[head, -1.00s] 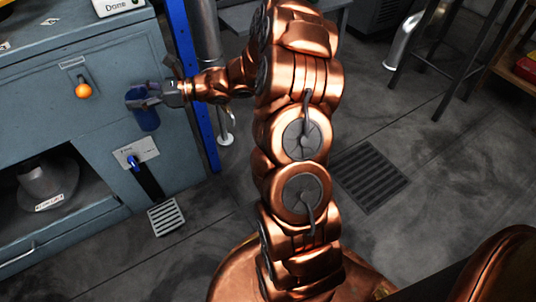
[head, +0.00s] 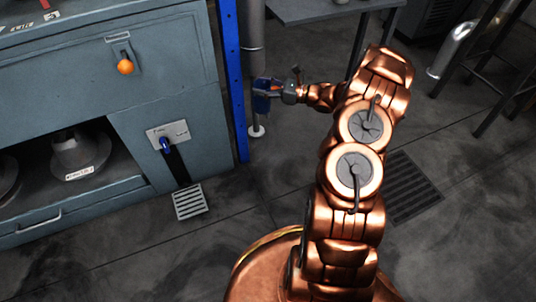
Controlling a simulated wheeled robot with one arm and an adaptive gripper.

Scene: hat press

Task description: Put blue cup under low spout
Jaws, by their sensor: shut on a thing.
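My gripper (head: 272,90) is shut on the blue cup (head: 261,104), which it holds in the air just right of the blue post. The fingers hide part of the cup. A small blue fitting (head: 166,146) sits on a pale labelled plate low on the front of the grey-blue machine (head: 150,90). A dark strip runs down from it toward a floor grate (head: 190,202). I cannot tell for sure that this fitting is the low spout. The cup is to the right of the fitting and apart from it.
An orange knob (head: 125,67) sticks out of the machine front. A blue post (head: 233,80) and a grey pipe (head: 252,50) stand at its right edge. A grey cone-shaped thing (head: 78,152) stands in the open bay. The floor around the grate is clear.

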